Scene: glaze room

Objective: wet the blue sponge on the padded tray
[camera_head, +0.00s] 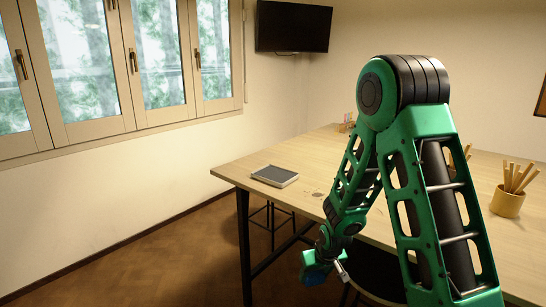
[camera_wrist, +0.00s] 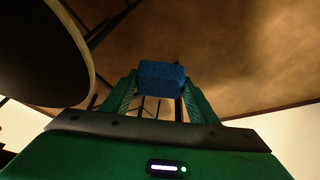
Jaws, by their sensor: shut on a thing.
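My gripper (camera_wrist: 160,85) is shut on the blue sponge (camera_wrist: 161,74), which sits between the two green fingers in the wrist view. In the head view my gripper (camera_head: 320,266) hangs low beside the table's near edge, below the height of the top. A bit of blue shows there at its end, but the sponge's outline is too small to make out. A flat tray (camera_head: 275,175) with a grey top and pale rim lies on the far left part of the wooden table (camera_head: 312,155). Nothing shows on it. No water is visible.
A pot of wooden sticks (camera_head: 507,202) stands on the right of the table. Small colourful items (camera_head: 347,123) stand at its far edge. A stool (camera_head: 270,225) is under the table. A dark rounded shape (camera_wrist: 35,50) fills the upper left of the wrist view. Floor at left is clear.

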